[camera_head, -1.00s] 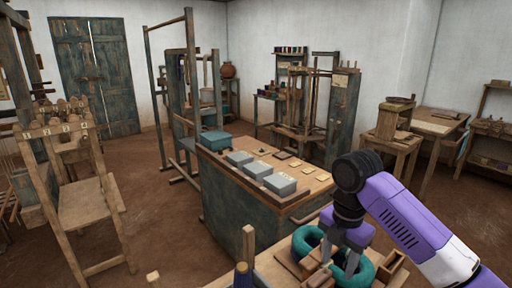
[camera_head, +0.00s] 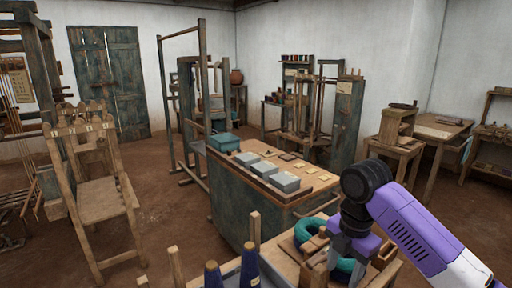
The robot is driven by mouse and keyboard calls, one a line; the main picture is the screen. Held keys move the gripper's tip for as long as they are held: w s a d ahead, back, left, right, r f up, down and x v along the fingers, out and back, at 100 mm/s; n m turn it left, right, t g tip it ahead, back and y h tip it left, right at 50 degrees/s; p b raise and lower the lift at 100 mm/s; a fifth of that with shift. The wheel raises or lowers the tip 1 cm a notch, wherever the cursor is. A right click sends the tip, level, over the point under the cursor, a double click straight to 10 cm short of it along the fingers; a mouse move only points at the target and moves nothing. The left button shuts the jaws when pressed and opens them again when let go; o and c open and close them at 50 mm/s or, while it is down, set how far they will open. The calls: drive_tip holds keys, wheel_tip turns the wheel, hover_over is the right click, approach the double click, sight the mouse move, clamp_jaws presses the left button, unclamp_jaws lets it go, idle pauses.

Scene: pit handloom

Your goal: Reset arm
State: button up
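My purple and white arm reaches in from the lower right, bent at a dark joint. My gripper (camera_head: 336,262) points down at its end, over a small wooden table (camera_head: 287,268). Teal rings of yarn (camera_head: 307,230) lie on that table, partly hidden behind the gripper. The fingertips are small and partly covered by wooden pieces, so I cannot tell whether they are open or shut, or whether they touch anything.
A counter (camera_head: 230,198) with grey boxes (camera_head: 284,181) and a teal box (camera_head: 223,142) stands just beyond. Dark blue cones (camera_head: 249,264) stand at the front edge. A wooden loom chair (camera_head: 100,205) is at left. Brown floor (camera_head: 165,215) lies clear between.

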drive_tip(key=w+a+r+m+t+y, duration=0.3)
drive_tip(key=w+a+m+t, duration=0.2)
drive_tip(key=a, duration=0.2)
drive_tip(key=w+a+r+m+t+y, duration=0.3)
drive_tip(key=w+a+r+m+t, duration=0.15)
drive_tip(key=a+t, duration=0.2)
drive_tip(key=s+d+f+m+t+h, duration=0.1)
drive_tip(key=s+d+f+m, duration=0.3)
drive_tip(key=s, duration=1.4)
drive_tip(key=s+d+f+m+t+h, duration=0.1)
drive_tip(key=s+d+f+m+h, duration=0.2)
drive_tip(key=s, duration=1.5)
drive_tip(key=s+d+f+m+t+h, duration=0.1)
drive_tip(key=s+d+f+m, duration=0.4)
drive_tip(key=s, duration=1.3)
drive_tip(key=d+m+h, duration=0.1)
drive_tip(key=m, duration=0.2)
